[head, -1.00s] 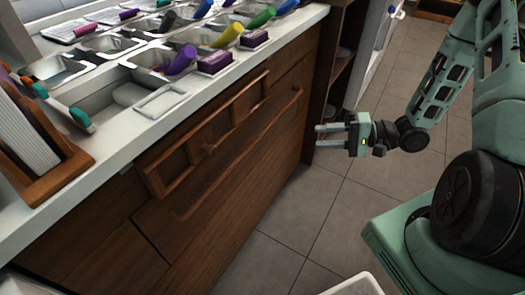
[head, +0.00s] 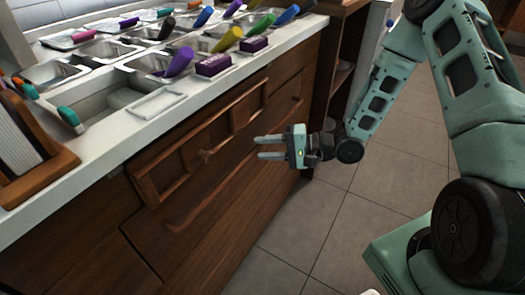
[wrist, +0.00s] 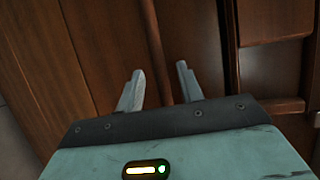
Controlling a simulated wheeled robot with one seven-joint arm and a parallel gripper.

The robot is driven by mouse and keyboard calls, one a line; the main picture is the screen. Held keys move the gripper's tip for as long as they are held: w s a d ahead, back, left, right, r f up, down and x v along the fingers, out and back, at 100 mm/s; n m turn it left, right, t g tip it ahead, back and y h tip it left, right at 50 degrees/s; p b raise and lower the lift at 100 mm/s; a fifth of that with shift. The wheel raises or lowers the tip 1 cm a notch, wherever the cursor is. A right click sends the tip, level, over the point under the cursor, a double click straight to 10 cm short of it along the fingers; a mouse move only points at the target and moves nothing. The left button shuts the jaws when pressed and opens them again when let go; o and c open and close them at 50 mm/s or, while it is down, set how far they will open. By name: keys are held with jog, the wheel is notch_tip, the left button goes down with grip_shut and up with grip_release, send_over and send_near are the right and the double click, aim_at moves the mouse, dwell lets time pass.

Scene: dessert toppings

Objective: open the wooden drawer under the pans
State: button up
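In the wrist view the open fingers (wrist: 160,72) point at dark wood, with part of a raised wooden frame (wrist: 275,22) at upper right. I cannot make out the knob there.
A long wooden rail (head: 181,222) runs along the cabinet below the drawer. Metal pans (head: 95,50) and several coloured scoops sit in the white countertop (head: 50,200) above. The tiled floor (head: 330,225) is clear in front of the cabinet.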

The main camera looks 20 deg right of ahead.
jog(key=shift+w+a+f, duration=0.1)
jog(key=shift+w+a, duration=0.25)
jog(key=shift+a, duration=0.2)
grip_shut()
